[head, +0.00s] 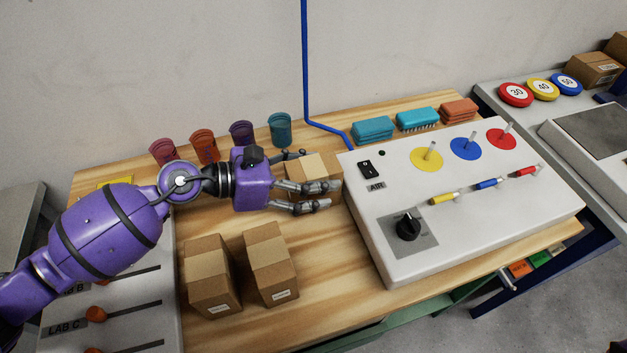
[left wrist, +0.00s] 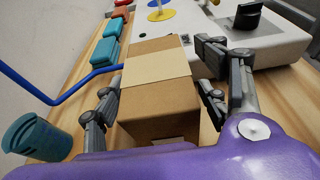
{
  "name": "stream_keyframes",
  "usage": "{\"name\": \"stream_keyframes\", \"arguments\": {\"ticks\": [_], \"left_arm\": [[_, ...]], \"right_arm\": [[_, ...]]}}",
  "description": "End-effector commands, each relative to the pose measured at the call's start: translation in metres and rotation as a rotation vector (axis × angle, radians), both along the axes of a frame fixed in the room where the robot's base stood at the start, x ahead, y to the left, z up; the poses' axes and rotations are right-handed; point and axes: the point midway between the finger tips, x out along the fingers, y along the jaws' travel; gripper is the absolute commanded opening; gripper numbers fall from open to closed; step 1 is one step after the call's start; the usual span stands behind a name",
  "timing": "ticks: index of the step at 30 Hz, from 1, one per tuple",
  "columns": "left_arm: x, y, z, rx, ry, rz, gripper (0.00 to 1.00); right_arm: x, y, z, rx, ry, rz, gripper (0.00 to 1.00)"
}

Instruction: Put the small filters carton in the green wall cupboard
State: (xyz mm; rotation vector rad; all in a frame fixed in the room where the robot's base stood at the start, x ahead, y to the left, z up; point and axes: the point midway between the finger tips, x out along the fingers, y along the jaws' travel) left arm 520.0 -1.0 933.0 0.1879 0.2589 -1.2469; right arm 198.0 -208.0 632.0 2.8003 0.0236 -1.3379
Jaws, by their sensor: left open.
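Three brown cardboard cartons stand on the wooden table: a back carton (head: 308,168), a front left carton (head: 212,275) and a front right carton (head: 271,265). Their labels are too small to read, so I cannot tell which one holds filters. My left gripper (head: 318,186) is open at the back carton. In the left wrist view the carton (left wrist: 158,85) lies between the spread fingers (left wrist: 165,98), with a gap at the right side; contact at the left is unclear. The green wall cupboard is not in view. My right gripper is not in view.
A white control panel (head: 400,262) with knobs and levers stands close to the right of the back carton. Several coloured cups (head: 281,130) line the wall side. Teal and orange stacks (head: 373,130) sit behind the panel. A blue pipe (head: 305,60) runs down the wall.

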Motion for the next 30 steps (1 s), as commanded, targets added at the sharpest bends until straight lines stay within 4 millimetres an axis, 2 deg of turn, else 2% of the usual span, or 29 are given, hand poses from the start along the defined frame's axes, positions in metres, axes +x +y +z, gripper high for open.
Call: {"name": "stream_keyframes", "arguments": {"ticks": [5, 18, 26, 30], "left_arm": [[0.0, 0.0, -0.001, 0.001, 0.001, 0.0, 0.67], [0.0, 0.0, -0.001, 0.0, 0.0, 0.001, 0.11], [0.0, 0.0, 0.001, 0.0, -0.001, 0.001, 0.09], [0.0, 0.001, 0.011, 0.002, -0.005, -0.001, 0.09]], "right_arm": [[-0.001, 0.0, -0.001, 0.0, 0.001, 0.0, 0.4], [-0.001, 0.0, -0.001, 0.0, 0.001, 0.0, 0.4], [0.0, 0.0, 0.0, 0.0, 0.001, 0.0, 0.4], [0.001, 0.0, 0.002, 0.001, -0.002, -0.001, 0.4]]}}
